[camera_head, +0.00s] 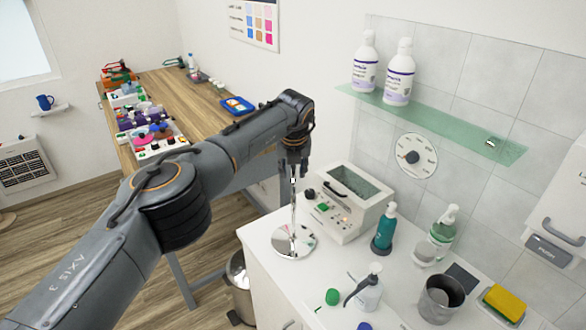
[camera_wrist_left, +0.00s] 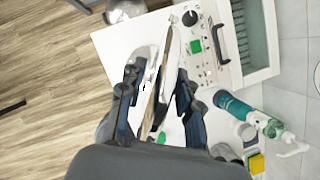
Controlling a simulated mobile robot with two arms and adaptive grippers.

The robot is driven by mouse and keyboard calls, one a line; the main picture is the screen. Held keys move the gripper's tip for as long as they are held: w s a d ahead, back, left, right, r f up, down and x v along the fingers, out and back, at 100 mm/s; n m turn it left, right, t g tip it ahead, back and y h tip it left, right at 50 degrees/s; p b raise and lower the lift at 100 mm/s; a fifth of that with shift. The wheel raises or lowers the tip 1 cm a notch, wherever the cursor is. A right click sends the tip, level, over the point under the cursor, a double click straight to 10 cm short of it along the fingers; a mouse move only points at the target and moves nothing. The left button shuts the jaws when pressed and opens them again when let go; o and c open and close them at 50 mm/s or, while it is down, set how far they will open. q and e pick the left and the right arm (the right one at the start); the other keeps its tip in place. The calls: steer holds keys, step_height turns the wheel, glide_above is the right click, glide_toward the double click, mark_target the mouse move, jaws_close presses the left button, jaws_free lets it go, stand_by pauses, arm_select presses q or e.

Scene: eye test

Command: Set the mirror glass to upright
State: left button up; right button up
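The mirror stands on the white counter, with a round shiny base (camera_head: 290,243) beside the white box device. Its glass (camera_head: 294,207) shows as a thin, nearly edge-on strip above the base, so its exact tilt is hard to tell. My left gripper (camera_head: 293,172) points down right over the glass, hiding its upper part. In the left wrist view the two dark fingers (camera_wrist_left: 158,82) stand apart, with the narrow glass (camera_wrist_left: 169,68) running between them. Gaps seem to show beside it; contact with a finger is not clear. My right gripper is in neither view.
The white device (camera_head: 345,205) stands close behind the mirror. A teal bottle (camera_head: 384,232), a pump bottle (camera_head: 367,292) and a grey cup (camera_head: 440,298) stand to the right. A glass shelf (camera_head: 445,122) overhangs the counter. A bin (camera_head: 240,282) stands below the counter's left edge.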

arm_select(q)
steer(key=shift+r, duration=0.1)
steer(key=v, duration=1.1)
steer(key=shift+s+r, duration=0.25)
steer(key=shift+r, duration=0.05)
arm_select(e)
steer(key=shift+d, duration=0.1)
